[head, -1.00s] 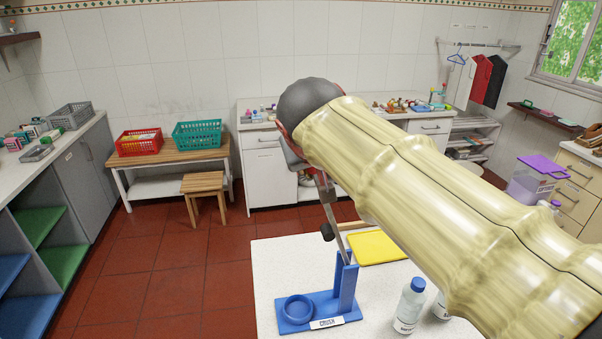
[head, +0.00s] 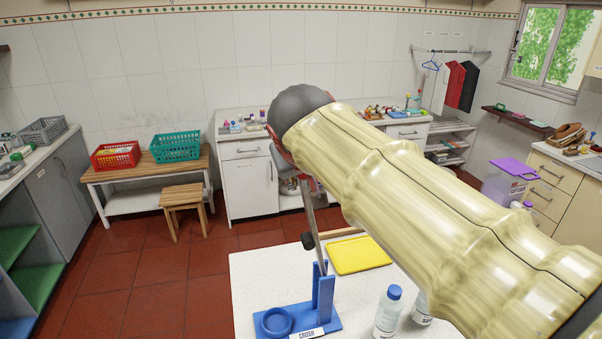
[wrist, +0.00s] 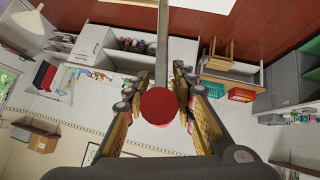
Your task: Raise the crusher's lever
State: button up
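The crusher has a blue base (head: 298,318) with a round blue cup and two uprights, and it stands on the white table at lower centre in the head view. Its grey metal lever (head: 312,220) stands steeply up from the uprights, leaning slightly left at the top, with a black part partway along. The lever's red round knob (wrist: 158,104) shows in the wrist view. My gripper (wrist: 165,80) has its fingers closed in on both sides of the knob, and the bar runs out between the fingertips.
A yellow board (head: 360,254) lies behind the crusher. White bottles (head: 388,312) stand right of it, under my arm. The white table (head: 255,270) has clear space left of the lever. A wooden stool (head: 182,195) and counters stand farther back.

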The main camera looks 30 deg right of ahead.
jog(key=o, duration=0.3)
jog(key=shift+r, duration=0.1)
jog(key=v, duration=1.2)
dwell(0.3)
